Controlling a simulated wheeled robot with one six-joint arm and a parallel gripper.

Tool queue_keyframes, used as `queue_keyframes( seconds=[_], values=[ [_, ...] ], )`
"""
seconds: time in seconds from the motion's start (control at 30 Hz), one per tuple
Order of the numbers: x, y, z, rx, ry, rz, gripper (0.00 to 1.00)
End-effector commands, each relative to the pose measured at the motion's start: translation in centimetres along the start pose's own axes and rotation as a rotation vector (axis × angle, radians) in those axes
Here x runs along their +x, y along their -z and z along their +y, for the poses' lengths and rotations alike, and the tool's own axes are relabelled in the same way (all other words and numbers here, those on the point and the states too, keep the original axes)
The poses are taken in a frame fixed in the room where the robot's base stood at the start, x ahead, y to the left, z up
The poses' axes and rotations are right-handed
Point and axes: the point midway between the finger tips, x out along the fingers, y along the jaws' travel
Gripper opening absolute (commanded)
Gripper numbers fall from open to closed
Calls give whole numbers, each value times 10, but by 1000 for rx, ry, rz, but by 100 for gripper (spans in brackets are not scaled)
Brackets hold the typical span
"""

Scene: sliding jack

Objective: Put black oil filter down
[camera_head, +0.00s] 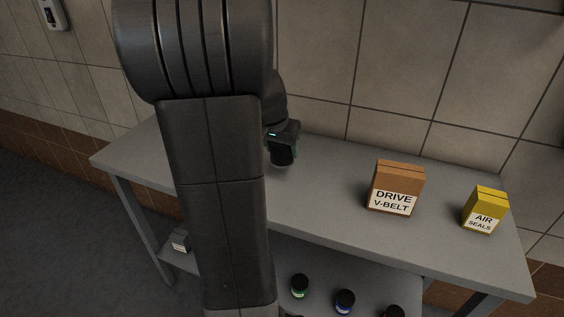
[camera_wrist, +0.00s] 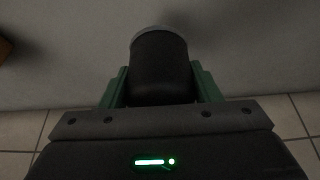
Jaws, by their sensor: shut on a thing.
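The black oil filter (camera_wrist: 160,65) is a dark cylinder with a paler rim at one end. My gripper (camera_wrist: 161,88) is shut on it, with a green finger on each side in the wrist view. In the head view the filter (camera_head: 283,156) hangs below my gripper (camera_head: 283,145), over the back part of the grey table top (camera_head: 330,222). My arm hides part of the table. I cannot tell whether the filter's lower end touches the table top.
An orange-brown drive V-belt box (camera_head: 397,187) and a yellow air seals box (camera_head: 485,210) stand on the table to the right. Between gripper and boxes the top is clear. A lower shelf (camera_head: 265,290) holds several dark jars and a small grey box (camera_head: 180,241). A tiled wall (camera_head: 400,60) rises behind.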

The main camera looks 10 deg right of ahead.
Motion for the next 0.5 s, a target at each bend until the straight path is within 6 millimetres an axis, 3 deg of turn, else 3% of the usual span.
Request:
queue_keyframes(
  seconds=[0.33, 0.5],
  values=[
    [40, -16, 0, 0, 0, 0, 25],
    [49, -20, 0, 0, 1, 2, 25]
  ],
)
